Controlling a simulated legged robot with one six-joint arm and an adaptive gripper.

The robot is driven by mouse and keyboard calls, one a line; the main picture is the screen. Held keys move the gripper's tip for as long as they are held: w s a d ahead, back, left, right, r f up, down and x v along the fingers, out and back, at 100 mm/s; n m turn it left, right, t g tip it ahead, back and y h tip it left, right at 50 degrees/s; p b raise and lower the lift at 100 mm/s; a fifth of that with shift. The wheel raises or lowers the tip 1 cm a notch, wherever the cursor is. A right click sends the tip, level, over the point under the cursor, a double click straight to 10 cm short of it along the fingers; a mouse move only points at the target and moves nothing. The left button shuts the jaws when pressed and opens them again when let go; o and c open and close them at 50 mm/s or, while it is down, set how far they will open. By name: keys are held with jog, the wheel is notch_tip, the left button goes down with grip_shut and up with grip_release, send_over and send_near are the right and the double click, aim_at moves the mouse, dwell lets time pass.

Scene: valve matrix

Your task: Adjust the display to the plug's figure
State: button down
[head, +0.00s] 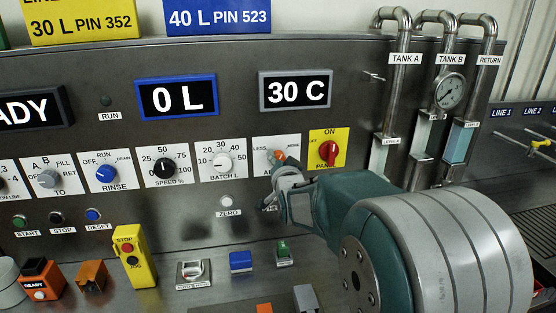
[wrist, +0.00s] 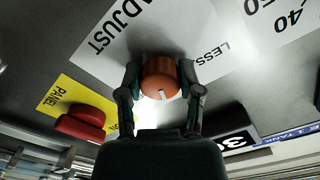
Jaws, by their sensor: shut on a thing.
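My gripper (head: 282,172) is at the adjust knob on the steel panel, its two fingers closed on either side of the knob. The orange adjust knob (wrist: 162,74) has a white pointer mark and sits on a white plate (wrist: 185,28) marked ADJUST and LESS. In the head view my gripper hides part of this plate. A blue-framed display (head: 177,96) reads 0 L. A grey-framed display (head: 296,91) reads 30 C. I cannot tell which thing is the plug, and no figure on one is readable.
The red panel switch (head: 328,153) on its yellow plate is close right of my gripper. The batch knob (head: 222,163) is to the left. Signs above read 30 L PIN 352 (head: 80,22) and 40 L PIN 523 (head: 218,17). A yellow stop box (head: 134,258) and blue block (head: 241,261) stand on the ledge.

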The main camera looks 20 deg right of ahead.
jog(key=shift+c, duration=1.3)
grip_release()
jog(key=v, duration=1.2)
jog(key=shift+f, duration=0.1)
jog(key=s+a+f+n+g+y, duration=0.1)
jog(key=s+a+f+n+g, duration=0.1)
jog(key=s, duration=0.5)
jog(key=s+a+f+n+g+y, duration=0.1)
jog(key=s+a+f+n+g, duration=0.1)
jog(key=s+a+n+g, duration=0.2)
jog(key=s+a+f+n+g+y, duration=0.1)
jog(key=s+a+f+n+g, duration=0.2)
jog(key=s+g, duration=0.3)
jog(key=s, duration=0.5)
jog(key=shift+n+y, duration=0.3)
jog(key=shift+y, duration=0.1)
